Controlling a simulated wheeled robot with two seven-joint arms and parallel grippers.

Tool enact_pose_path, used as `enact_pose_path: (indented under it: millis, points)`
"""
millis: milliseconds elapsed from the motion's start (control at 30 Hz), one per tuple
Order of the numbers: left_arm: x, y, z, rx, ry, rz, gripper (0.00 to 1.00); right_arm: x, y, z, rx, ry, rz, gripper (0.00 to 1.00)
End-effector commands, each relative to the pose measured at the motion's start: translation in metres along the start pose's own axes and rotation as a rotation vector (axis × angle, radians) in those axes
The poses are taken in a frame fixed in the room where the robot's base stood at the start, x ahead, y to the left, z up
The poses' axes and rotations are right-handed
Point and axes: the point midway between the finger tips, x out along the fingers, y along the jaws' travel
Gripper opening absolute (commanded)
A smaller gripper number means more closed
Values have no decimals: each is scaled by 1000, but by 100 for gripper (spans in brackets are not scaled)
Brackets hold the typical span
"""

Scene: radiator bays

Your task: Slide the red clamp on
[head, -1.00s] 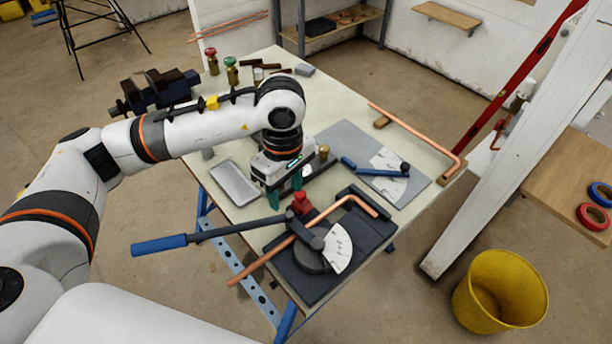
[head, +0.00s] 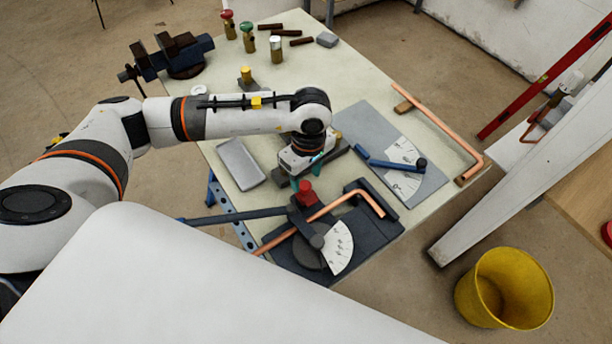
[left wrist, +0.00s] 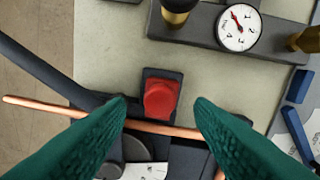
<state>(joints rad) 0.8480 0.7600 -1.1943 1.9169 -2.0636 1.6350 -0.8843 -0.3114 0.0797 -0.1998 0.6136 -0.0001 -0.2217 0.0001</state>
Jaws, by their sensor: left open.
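The red clamp (head: 306,188) sits on a dark block at the back of the near pipe bender (head: 376,234). In the left wrist view the red clamp (left wrist: 160,98) shows between the two green fingertips, beside the copper pipe (left wrist: 60,108). That copper pipe (head: 335,206) lies across the bender and has a bent right end. My left gripper (head: 304,177) is open and empty, pointing down at the clamp. In the left wrist view my left gripper (left wrist: 161,103) has its fingers spread on either side of the clamp; contact is not visible. My right gripper is out of view.
A gauge (left wrist: 238,28) on a dark bar lies behind the clamp. A grey tray (head: 241,165) is to the left. A second bender with a blue handle (head: 390,165) and another copper pipe (head: 435,122) are to the right. A yellow bucket (head: 503,288) stands on the floor.

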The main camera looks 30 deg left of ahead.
Motion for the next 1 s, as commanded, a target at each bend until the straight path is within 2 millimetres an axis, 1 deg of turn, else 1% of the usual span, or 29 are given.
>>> enact_pose_path:
  millis: [100, 200, 333, 567, 800, 867, 1000]
  points:
    - [16, 0, 0, -2, 2, 2, 48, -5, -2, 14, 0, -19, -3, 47]
    - [24, 0, -1, -1, 2, 1, 48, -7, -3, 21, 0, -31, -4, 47]
    - [29, 0, 0, 1, 1, -1, 48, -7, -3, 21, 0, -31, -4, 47]
    - [30, 0, 0, 1, 1, -1, 48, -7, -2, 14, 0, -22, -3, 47]
    - [29, 0, 0, 0, 1, -1, 9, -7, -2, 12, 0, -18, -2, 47]
    - [29, 0, 0, 0, 1, -1, 0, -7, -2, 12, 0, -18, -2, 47]
    - [29, 0, -1, 1, 1, -1, 0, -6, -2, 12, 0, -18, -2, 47]
